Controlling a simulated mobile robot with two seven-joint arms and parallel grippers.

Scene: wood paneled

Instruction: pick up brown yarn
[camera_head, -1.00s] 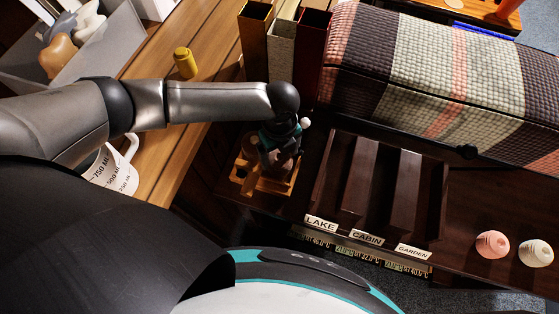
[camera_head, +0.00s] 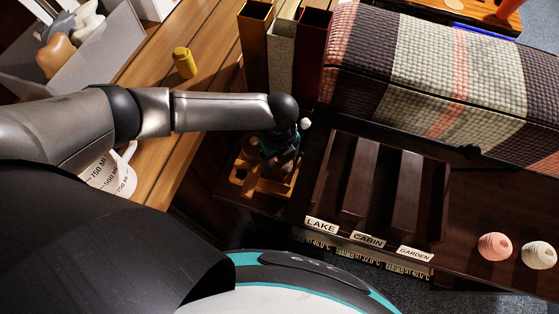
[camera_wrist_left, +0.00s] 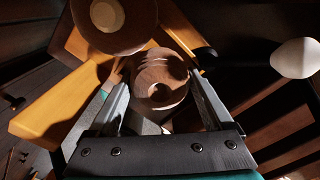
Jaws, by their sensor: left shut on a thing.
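The brown yarn (camera_wrist_left: 160,80) is a round, banded ball between the two fingers of my left gripper (camera_wrist_left: 160,85) in the left wrist view. The fingers are shut on it from both sides. In the head view my left gripper (camera_head: 279,158) points down over a wooden stand (camera_head: 268,187), and the arm and hand largely hide the yarn there. The stand's orange wooden arm (camera_wrist_left: 55,112) shows beside the yarn in the wrist view. I cannot tell whether the yarn still touches the stand. My right gripper is not in view.
A dark slotted tray (camera_head: 325,182) with labels lies right of the gripper. A pink yarn ball (camera_head: 494,246) and a cream one (camera_head: 537,254) sit at the far right. Tall bins (camera_head: 282,55) and a striped cushioned box (camera_head: 440,75) stand behind. A white knob (camera_head: 305,123) is close to the hand.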

